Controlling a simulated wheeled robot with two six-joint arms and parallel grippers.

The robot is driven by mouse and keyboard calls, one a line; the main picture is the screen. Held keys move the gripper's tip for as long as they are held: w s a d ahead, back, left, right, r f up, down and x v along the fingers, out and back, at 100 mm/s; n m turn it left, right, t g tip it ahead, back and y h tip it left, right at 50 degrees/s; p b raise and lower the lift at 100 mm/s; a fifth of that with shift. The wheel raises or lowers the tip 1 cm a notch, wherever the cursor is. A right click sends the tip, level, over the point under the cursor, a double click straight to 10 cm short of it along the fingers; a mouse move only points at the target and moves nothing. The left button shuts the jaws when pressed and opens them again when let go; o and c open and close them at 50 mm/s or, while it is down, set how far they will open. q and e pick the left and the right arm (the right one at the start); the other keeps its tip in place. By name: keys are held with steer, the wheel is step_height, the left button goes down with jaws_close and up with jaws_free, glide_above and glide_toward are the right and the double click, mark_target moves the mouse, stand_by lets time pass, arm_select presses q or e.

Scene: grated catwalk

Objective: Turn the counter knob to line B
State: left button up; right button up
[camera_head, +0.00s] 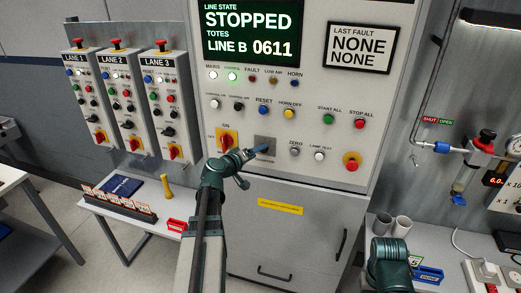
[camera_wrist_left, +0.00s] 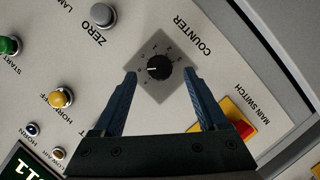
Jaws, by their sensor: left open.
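The counter knob (camera_wrist_left: 159,67) is small, round and black, on a grey square plate (camera_wrist_left: 140,58) labelled COUNTER. In the head view the left gripper (camera_head: 262,149) is in front of the plate (camera_head: 266,139) and hides the knob. The display (camera_head: 252,33) reads STOPPED, TOTES LINE B 0611. My right gripper's fingers are out of sight.
The red main switch (camera_head: 226,142) is just left of the plate, the zero button (camera_head: 294,151) just right. Lamps and buttons sit above. A side table (camera_head: 150,223) stands left; another bench with cups (camera_head: 400,226) stands right.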

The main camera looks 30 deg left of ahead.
arm_select(q)
steer(key=p+v, duration=0.2)
steer(key=v, duration=0.8)
steer(key=shift+s, duration=0.3)
steer(key=shift+r, duration=0.1)
steer(key=d+f+m+g+h, duration=0.2)
steer(key=d+f+m+g, duration=0.25)
steer(key=d, duration=0.75)
steer(key=d+f+m+g+h, duration=0.35)
steer(key=d+f, duration=0.25)
steer(key=d, duration=0.7)
steer(key=s+d+f+m+g+y+b, duration=0.1)
steer(key=s+d+f+m+g+y, duration=0.4)
steer(key=s+d, duration=0.8)
step_height(320, 180, down, 3)
steer(key=s+g+y, duration=0.1)
steer(key=g+y, duration=0.1)
steer(key=y, duration=0.1)
steer(key=shift+d+r+g, duration=0.2)
steer(key=shift+g, duration=0.1)
